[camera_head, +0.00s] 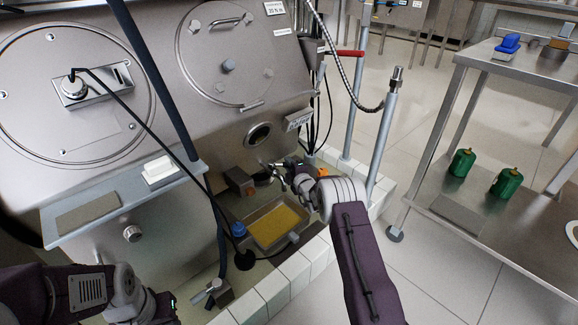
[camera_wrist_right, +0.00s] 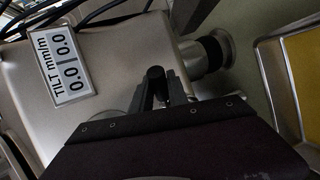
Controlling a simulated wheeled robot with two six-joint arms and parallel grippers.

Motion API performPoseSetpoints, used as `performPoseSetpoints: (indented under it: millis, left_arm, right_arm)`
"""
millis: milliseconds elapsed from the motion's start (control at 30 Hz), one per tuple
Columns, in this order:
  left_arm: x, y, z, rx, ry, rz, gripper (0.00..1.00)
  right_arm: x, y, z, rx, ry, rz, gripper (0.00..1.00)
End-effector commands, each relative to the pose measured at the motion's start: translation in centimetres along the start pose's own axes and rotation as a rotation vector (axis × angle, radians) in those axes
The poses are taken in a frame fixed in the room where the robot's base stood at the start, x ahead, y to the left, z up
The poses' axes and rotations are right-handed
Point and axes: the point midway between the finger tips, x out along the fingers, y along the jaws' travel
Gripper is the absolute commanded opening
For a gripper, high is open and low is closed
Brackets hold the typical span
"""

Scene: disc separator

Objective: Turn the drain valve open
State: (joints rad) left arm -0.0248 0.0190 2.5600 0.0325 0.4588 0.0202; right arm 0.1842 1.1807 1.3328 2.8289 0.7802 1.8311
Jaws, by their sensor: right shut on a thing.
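My right gripper (camera_head: 280,175) reaches in low at the front of the steel separator (camera_head: 225,125). In the right wrist view its fingers (camera_wrist_right: 158,90) are shut on a small black handle end (camera_wrist_right: 155,73), seemingly the drain valve's. A round metal pipe end (camera_wrist_right: 207,55) with a dark opening sits just beyond, to the right. The valve body is mostly hidden by my gripper, and I cannot tell how far the handle is turned. My left gripper (camera_head: 163,307) is at the bottom left, dark and partly cut off, away from the valve; its fingers cannot be made out.
A tray with yellow contents (camera_head: 248,229) stands below my right gripper, inside a white-tiled curb (camera_head: 292,276). A tilt display (camera_wrist_right: 70,65) is on the housing. Hoses hang at left; a steel table (camera_head: 470,225) stands right.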

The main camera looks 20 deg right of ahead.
Motion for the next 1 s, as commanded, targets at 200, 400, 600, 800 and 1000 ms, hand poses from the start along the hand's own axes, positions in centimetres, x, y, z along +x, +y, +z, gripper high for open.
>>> performPoseSetpoints:
  millis: [200,400,600,800,1000]
  left_arm:
    - [0.0,0.0,0.0,0.000,0.000,0.000,0.36]
    - [0.0,0.0,0.0,0.000,0.000,0.000,0.36]
    - [-1.2,0.0,-0.1,0.000,0.000,0.000,0.36]
    - [-4.2,0.1,-0.4,0.000,0.000,0.000,0.36]
    - [-6.3,0.1,-0.7,0.000,0.000,0.000,0.36]
  right_arm:
    - [0.0,0.1,0.1,0.001,-0.002,0.002,0.41]
    - [0.0,0.1,0.0,0.001,-0.001,0.002,0.41]
    - [-1.0,0.4,0.0,0.002,-0.001,-0.001,0.41]
    - [-4.4,0.8,0.0,0.002,-0.002,-0.003,0.41]
    - [-7.6,0.5,0.1,0.002,-0.002,-0.002,0.41]
